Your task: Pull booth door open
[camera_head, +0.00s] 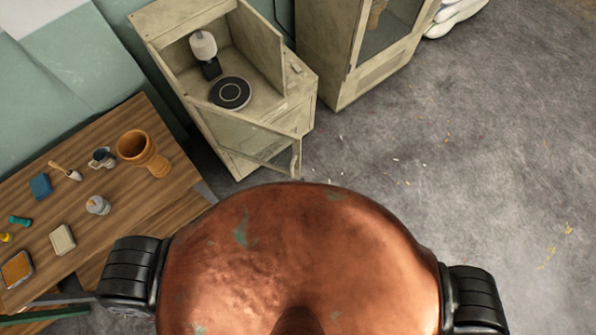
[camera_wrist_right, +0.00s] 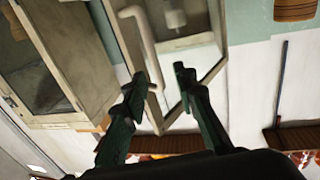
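The booth (camera_head: 265,45) is a worn cream cabinet at the top of the head view, with a spray bottle and dark turntable inside. Its glass-paned door (camera_head: 252,138) stands ajar, its free edge swung out from the front. A pale bar handle (camera_head: 296,158) is on that edge. In the right wrist view, the door frame (camera_wrist_right: 218,35) and handle (camera_wrist_right: 147,45) are ahead. My right gripper (camera_wrist_right: 162,75) is open, with the handle's lower end showing between its fingertips, nearer the left one. I cannot tell if they touch. My left gripper is in neither view.
A wooden table (camera_head: 75,205) at the left holds an orange goblet drum (camera_head: 143,150), a mug, a blue block and small tools. A second glass-fronted cabinet (camera_head: 340,50) stands right of the booth. White sacks (camera_head: 452,15) lie beyond it. The grey floor (camera_head: 480,150) at the right is open.

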